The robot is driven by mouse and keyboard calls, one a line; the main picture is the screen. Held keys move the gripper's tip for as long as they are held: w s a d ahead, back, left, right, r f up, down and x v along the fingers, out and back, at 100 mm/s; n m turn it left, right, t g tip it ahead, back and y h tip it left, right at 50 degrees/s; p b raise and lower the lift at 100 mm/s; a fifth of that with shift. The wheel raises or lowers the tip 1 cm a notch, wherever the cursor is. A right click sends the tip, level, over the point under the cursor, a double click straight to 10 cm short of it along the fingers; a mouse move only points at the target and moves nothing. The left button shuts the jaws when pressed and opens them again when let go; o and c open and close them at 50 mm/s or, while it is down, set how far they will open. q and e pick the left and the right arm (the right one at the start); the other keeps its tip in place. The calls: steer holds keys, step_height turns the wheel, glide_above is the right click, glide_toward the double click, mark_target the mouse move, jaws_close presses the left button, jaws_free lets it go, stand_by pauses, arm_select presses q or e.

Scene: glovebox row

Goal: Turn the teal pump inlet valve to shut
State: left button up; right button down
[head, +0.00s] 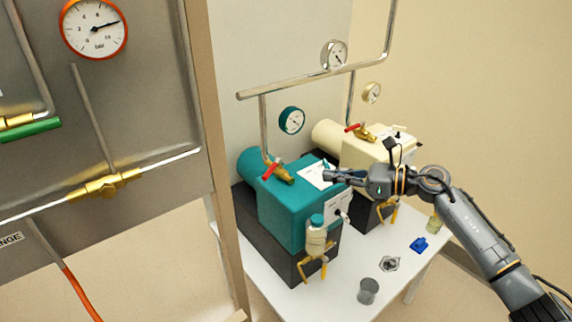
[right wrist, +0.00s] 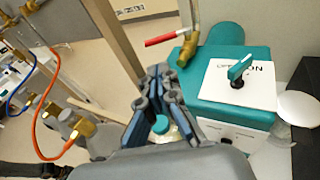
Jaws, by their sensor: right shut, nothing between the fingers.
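The teal pump (head: 287,212) sits on a dark base on the white table. On top, at the foot of its pipe, is a brass valve (head: 282,174) with a red lever (head: 270,171), which lies crosswise to the brass body. In the right wrist view the red lever (right wrist: 166,38) points left from the brass fitting (right wrist: 187,50). A white plate (right wrist: 232,88) on the pump carries a teal knob (right wrist: 239,70) and partly readable lettering. My right gripper (head: 327,175) is shut and empty, above the pump near the plate, apart from the lever. My left gripper is out of view.
A cream pump (head: 375,150) with its own red-lever valve stands behind right. A teal-capped bottle (head: 316,236) hangs at the teal pump's front. A grey cup (head: 368,291) and blue part (head: 419,244) are on the table. A post and steel panel (head: 110,130) bound the left.

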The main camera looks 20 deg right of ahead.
steer(key=p, duration=0.4)
glide_toward(272, 168)
steer(key=x, duration=0.5)
steer(key=shift+s+a+f, duration=0.15)
steer(key=shift+a+f, duration=0.1)
steer(key=shift+a, duration=0.35)
steer(key=shift+w+a+f, duration=0.2)
steer(key=shift+w+a, duration=0.1)
arm_select(q)
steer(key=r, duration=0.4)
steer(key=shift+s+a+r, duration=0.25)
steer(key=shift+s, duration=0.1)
steer(key=shift+p, duration=0.3)
arm_select(e)
steer(key=shift+a, duration=0.1)
